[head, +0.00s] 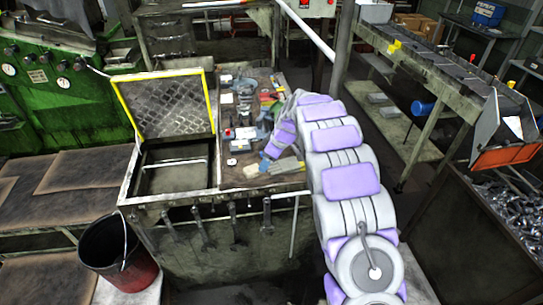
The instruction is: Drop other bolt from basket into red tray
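My white and purple arm reaches from the bottom right over the cluttered workbench, bends, and drops to its surface. My gripper (273,148) is at the bench's middle, among small items. It is small and partly merged with the clutter, so I cannot tell whether it is open or holds anything. An orange-red tray-like holder (507,156) with a white paper hangs at the end of the long rack on the right. A bin full of loose metal pieces, perhaps bolts (512,207), stands at the lower right. I cannot make out a single bolt or a basket on the bench.
An open yellow-edged lid (168,104) rises over a metal compartment (172,178) on the left of the bench (232,172). Tools hang along its front. A dark red bucket (117,262) stands at the lower left. A green machine (52,75) is behind.

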